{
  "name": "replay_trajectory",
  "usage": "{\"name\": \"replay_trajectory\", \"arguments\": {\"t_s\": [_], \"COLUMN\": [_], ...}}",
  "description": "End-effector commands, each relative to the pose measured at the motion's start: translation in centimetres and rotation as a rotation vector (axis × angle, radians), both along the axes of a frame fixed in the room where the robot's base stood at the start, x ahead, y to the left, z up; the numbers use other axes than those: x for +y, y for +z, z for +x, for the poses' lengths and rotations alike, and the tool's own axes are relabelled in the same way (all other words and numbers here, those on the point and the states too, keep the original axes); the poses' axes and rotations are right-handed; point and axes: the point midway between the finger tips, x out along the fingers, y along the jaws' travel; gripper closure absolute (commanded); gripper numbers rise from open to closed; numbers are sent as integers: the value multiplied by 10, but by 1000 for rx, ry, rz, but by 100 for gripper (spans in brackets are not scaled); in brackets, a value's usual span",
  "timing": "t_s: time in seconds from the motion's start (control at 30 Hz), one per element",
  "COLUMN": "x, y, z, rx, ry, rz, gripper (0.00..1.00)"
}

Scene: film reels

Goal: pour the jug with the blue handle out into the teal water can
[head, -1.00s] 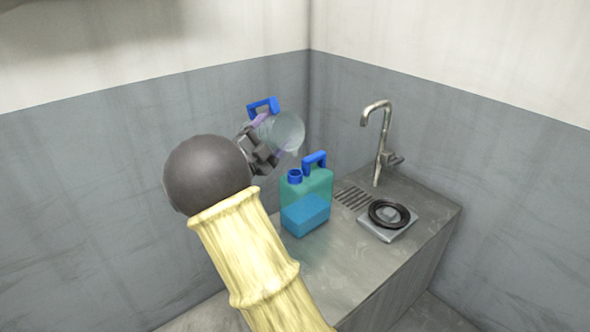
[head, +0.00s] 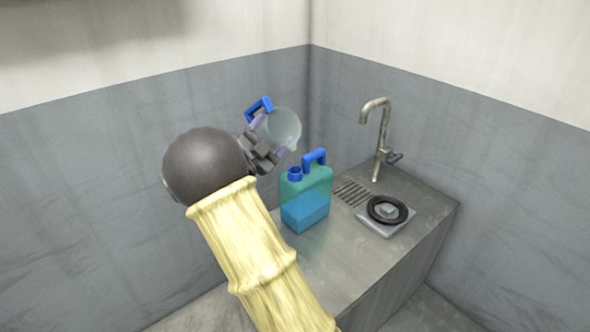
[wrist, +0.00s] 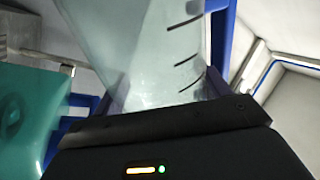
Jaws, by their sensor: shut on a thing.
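The clear jug (head: 281,128) with its blue handle (head: 259,108) is tilted in the air, its mouth toward the lower right. My gripper (head: 266,146) is shut on the jug's body. The teal water can (head: 305,197) stands upright on the counter, just below and right of the jug. It holds blue liquid in its lower half, and its round blue neck (head: 295,174) is open at the top left. In the wrist view the jug wall with dark marks (wrist: 150,60) fills the middle, and the teal can (wrist: 30,115) shows at left. I see no liquid in the jug.
On the metal counter (head: 340,265) stand a faucet (head: 377,130) at the back right and a grey block with a black ring (head: 388,210). A drain grate (head: 352,193) lies behind the can. Grey walls close the corner.

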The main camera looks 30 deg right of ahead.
Motion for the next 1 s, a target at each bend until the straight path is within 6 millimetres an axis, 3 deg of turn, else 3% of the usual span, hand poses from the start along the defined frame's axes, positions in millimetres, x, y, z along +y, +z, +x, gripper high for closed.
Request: {"name": "replay_trajectory", "arguments": {"t_s": [1.0], "x": [-1], "y": [15], "z": [-2], "rx": [142], "ry": [0], "rz": [-38], "gripper": [60]}}
